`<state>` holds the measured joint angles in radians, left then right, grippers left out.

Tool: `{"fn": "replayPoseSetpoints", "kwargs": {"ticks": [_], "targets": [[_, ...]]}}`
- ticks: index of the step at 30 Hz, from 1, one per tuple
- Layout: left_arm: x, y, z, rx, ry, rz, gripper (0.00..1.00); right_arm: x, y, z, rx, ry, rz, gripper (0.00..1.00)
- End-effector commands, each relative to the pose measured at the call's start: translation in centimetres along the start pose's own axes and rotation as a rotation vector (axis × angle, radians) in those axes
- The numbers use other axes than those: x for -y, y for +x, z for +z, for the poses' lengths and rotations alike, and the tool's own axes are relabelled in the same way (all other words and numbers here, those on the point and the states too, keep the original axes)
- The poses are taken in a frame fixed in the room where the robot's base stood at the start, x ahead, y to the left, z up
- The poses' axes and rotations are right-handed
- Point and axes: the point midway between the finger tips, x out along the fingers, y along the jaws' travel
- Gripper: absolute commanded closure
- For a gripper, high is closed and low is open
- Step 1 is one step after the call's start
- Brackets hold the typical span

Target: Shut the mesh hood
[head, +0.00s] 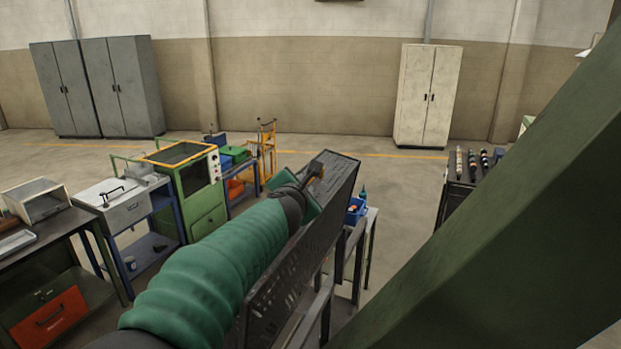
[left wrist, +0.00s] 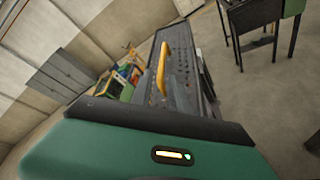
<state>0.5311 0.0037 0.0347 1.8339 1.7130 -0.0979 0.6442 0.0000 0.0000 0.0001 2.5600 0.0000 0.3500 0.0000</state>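The mesh hood (head: 290,262) is a dark perforated panel standing steeply raised at the middle of the head view. My left arm in its green sleeve lies in front of part of it. In the left wrist view the hood (left wrist: 188,85) shows ahead, with a yellow bar handle (left wrist: 162,68) on its face. My left gripper (head: 314,178) is at the hood's upper part, close to the handle. Its fingers are too small and hidden to tell whether they are open or touch the handle. My right gripper is not in view.
A steel stand with a blue bin (head: 355,211) is just right of the hood. A green cabinet (head: 190,190) and benches stand left. A dark table with tools (head: 458,192) stands right. A large dark green slanted surface fills the right foreground. Floor behind the hood is open.

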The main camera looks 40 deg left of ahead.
Motion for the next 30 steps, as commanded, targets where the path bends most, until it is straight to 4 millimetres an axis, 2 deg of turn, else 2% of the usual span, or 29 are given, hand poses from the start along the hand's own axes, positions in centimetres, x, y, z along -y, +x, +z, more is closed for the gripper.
{"fn": "replayPoseSetpoints", "kwargs": {"ticks": [24, 30], "targets": [[-0.3, -6.9, 0.1, 0.0, 0.001, -0.001, 0.78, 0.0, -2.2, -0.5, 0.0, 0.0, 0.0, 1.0], [-0.2, -7.9, 0.0, -0.001, 0.001, -0.001, 0.78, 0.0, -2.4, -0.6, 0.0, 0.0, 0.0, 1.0]]}}
